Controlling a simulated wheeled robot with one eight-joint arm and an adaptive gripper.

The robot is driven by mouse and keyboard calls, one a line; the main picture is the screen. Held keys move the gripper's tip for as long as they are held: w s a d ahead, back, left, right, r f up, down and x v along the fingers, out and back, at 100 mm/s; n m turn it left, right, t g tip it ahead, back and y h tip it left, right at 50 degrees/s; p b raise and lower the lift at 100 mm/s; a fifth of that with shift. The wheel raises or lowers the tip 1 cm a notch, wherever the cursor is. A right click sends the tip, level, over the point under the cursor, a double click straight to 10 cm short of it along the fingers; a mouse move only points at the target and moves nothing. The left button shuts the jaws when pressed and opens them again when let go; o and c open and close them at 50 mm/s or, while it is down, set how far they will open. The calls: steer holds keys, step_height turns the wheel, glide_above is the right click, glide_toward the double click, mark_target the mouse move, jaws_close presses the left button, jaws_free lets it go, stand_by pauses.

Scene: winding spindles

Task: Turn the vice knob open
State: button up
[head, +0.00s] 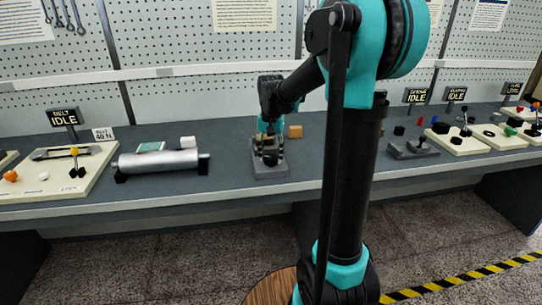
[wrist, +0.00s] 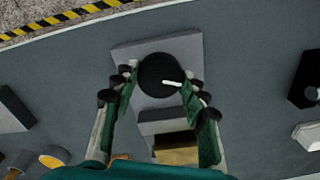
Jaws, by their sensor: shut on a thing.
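The vice is a grey block (head: 271,172) on the bench in the head view. It also shows in the wrist view as a grey body (wrist: 130,53) with a raised jaw. Its round black knob (wrist: 171,74) carries a white pointer mark that points right and slightly down in the wrist view. My gripper (wrist: 166,84) is above the vice, with one finger on each side of the knob, shut on it. In the head view my gripper (head: 268,140) hides much of the knob. A tan block (wrist: 177,150) sits just behind the vice jaw, nearer my palm.
A metal roller (head: 160,161) and a belt panel (head: 40,180) stand to the left on the bench. A grey fixture (head: 412,149) and control panels (head: 470,140) stand to the right. A small orange block (head: 295,131) lies behind the vice.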

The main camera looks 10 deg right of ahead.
steer(key=n, duration=0.5)
steer(key=shift+n, duration=0.4)
steer(key=n, duration=1.1)
steer(key=shift+n, duration=0.3)
steer(key=n, duration=0.5)
steer(key=shift+n, duration=0.3)
steer(key=o, duration=1.2)
steer(key=shift+c, duration=0.2)
